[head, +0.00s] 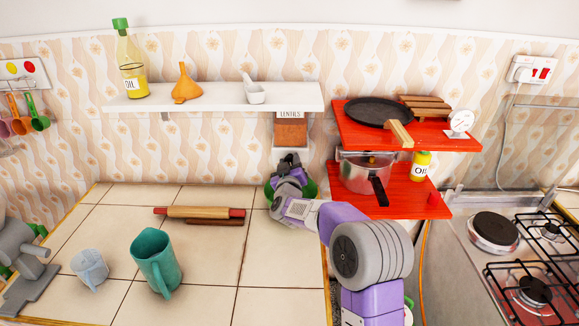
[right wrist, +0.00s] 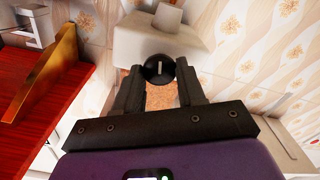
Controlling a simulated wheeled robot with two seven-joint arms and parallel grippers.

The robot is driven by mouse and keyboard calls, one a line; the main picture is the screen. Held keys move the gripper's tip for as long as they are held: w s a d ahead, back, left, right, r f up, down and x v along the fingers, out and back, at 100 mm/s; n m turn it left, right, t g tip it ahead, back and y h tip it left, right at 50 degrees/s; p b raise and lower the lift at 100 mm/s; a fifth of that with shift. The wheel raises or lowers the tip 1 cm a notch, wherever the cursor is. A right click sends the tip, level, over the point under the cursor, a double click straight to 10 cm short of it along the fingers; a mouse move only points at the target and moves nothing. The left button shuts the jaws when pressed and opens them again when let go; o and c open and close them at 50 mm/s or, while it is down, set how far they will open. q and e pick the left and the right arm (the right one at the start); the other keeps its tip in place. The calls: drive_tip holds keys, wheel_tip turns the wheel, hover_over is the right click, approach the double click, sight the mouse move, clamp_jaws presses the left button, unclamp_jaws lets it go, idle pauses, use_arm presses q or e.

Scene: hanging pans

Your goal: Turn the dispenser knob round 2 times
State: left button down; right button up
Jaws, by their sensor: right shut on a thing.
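The dispenser (head: 291,132), labelled LENTILS, hangs on the wall below the white shelf, with reddish-brown contents. In the right wrist view its black round knob (right wrist: 158,68) with a pale line, upright in the picture, sits in front of the white housing (right wrist: 135,40). My right gripper (head: 289,160) is at the dispenser's lower front, which it partly hides. In the right wrist view its fingers (right wrist: 159,80) are closed on both sides of the knob. What looks like my left gripper (head: 28,275) shows at the left edge; its jaw opening is unclear.
A red shelf unit (head: 430,205) with a pan (head: 378,112) and a pot (head: 365,172) stands just right of my right arm. A rolling pin (head: 200,212), a teal jug (head: 155,262) and a clear cup (head: 90,268) are on the tiled counter.

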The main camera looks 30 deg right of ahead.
drive_tip(key=m+b, duration=0.2)
drive_tip(key=m, duration=0.2)
drive_tip(key=shift+f+m, duration=0.1)
drive_tip(key=shift+m, duration=0.2)
drive_tip(key=m+b, duration=0.2)
drive_tip(key=m, duration=0.1)
drive_tip(key=shift+d+m, duration=0.1)
drive_tip(key=shift+m, duration=0.2)
drive_tip(key=m+b, duration=0.2)
drive_tip(key=m, duration=0.2)
drive_tip(key=shift+m, duration=0.3)
drive_tip(key=m+b, duration=0.2)
drive_tip(key=m, duration=0.1)
drive_tip(key=shift+f+m, duration=0.1)
drive_tip(key=shift+m, duration=0.2)
drive_tip(key=m+b, duration=0.2)
drive_tip(key=m, duration=0.7)
drive_tip(key=shift+m, duration=0.4)
drive_tip(key=o, duration=1.1)
drive_tip(key=shift+c, duration=0.2)
